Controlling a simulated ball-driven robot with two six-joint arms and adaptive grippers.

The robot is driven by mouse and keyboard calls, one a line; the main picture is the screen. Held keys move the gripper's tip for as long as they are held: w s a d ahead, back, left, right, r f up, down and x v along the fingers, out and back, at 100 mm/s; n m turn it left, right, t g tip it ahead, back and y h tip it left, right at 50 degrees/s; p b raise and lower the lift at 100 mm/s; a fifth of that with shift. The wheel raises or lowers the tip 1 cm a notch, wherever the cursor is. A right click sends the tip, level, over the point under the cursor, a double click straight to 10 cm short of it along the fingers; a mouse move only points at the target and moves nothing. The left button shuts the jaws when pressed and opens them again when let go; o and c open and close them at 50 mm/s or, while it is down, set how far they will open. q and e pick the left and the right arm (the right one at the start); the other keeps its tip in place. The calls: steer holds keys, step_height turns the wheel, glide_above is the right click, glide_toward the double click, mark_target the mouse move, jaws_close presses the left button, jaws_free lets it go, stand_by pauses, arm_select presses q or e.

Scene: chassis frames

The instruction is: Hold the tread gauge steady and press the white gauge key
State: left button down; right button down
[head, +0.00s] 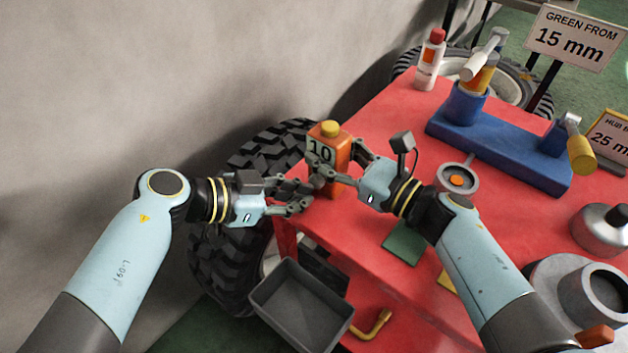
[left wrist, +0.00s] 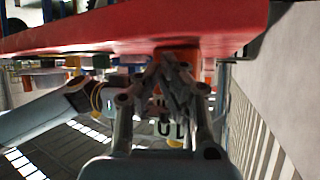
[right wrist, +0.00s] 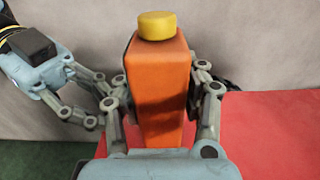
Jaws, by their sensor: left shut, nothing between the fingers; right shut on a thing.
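The tread gauge is an upright orange block (head: 336,147) with a yellow knob on top and a "10" display on its front. It stands at the near left corner of the red table. My right gripper (head: 337,163) is shut around its sides; the right wrist view shows a finger on each side of the orange body (right wrist: 160,95). My left gripper (head: 303,197) is shut and empty, just left of the gauge's front. In the left wrist view its closed fingertips (left wrist: 170,70) cover part of the gauge face. I cannot make out the white key.
A grey bin (head: 303,308) hangs below the table edge. A black tyre (head: 228,262) stands behind my left gripper. A blue stand (head: 500,150), a red-capped bottle (head: 430,62) and a grey ring with an orange centre (head: 457,179) are on the table. A pale wall is at the left.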

arm_select(q)
steer(key=shift+w+d, duration=0.3)
steer(key=shift+w, duration=0.1)
stand_by(0.6)
steer(key=shift+s+a, duration=0.55)
steer(key=shift+s, duration=0.2)
steer(key=shift+s, duration=0.1)
steer(key=s+a, duration=0.1)
steer(key=s, duration=0.1)
steer(key=s+a, duration=0.2)
stand_by(0.4)
stand_by(0.5)
arm_select(e)
steer(key=c, duration=0.6)
jaws_free()
steer(key=shift+c, duration=0.2)
